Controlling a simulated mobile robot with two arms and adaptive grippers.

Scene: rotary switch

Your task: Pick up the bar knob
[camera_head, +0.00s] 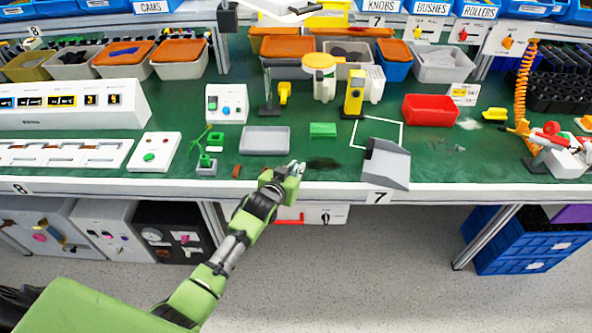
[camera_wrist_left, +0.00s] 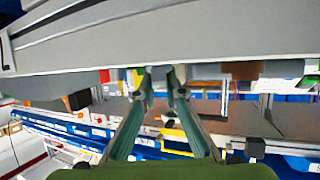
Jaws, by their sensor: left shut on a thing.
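My left gripper (camera_head: 296,167) is at the front edge of the green work mat, right of the grey tray. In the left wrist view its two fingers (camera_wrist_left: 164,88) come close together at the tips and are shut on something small. I take this to be the bar knob, but it is too small and too hidden between the fingertips to make out its shape. My right gripper is not in view.
A grey tray (camera_head: 264,140), a green block (camera_head: 323,130) and a grey scoop-like bin (camera_head: 387,163) are near the gripper. A small green fixture (camera_head: 207,165) stands to the left, a red bin (camera_head: 431,109) to the right. The bench's front edge (camera_head: 330,187) runs beneath the gripper.

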